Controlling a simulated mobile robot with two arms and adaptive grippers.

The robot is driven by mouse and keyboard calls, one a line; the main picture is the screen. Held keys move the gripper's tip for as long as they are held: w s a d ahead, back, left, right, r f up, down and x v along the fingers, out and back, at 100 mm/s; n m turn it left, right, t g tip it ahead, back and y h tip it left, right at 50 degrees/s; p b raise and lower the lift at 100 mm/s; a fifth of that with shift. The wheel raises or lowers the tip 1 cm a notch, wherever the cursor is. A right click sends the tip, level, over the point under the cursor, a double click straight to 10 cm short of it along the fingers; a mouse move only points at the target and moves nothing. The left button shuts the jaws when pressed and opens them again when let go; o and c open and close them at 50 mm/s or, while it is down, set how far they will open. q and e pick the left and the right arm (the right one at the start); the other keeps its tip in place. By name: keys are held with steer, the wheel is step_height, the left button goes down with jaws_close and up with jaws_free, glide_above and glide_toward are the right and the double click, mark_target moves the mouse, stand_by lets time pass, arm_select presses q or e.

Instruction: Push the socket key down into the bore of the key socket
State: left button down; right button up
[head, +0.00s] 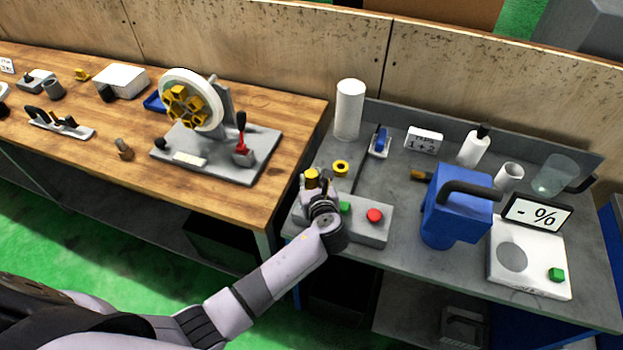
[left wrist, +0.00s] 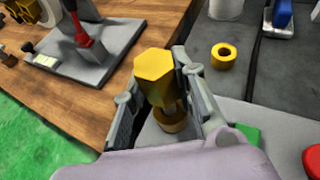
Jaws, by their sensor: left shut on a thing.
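The socket key has a yellow six-sided head (head: 311,174), which stands roughly upright between the fingers of my left gripper (head: 316,186). In the left wrist view the head (left wrist: 155,72) shows large, with the left gripper (left wrist: 160,98) shut on the key. Below it is the brass-coloured round key socket (left wrist: 172,122), at the left end of the grey button box. The key's lower end is over or at the socket; how deep it sits in the bore I cannot tell. In the head view the gripper hides the socket. My right gripper is not in view.
The grey box (head: 383,236) has a green button (head: 345,207) and a red button (head: 375,215). A yellow ring (head: 340,167) lies behind. A white cylinder (head: 349,110) stands farther back. A blue jug (head: 456,208) and a white scale (head: 530,279) stand to the right. The wooden bench holds a wheel fixture (head: 215,150).

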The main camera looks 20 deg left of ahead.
arm_select(q)
steer(key=shift+f+b, duration=0.65)
steer(key=shift+f, duration=0.55)
steer(key=c, duration=1.2)
jaws_free()
steer(key=v, duration=1.2)
steer(key=shift+f, duration=0.15)
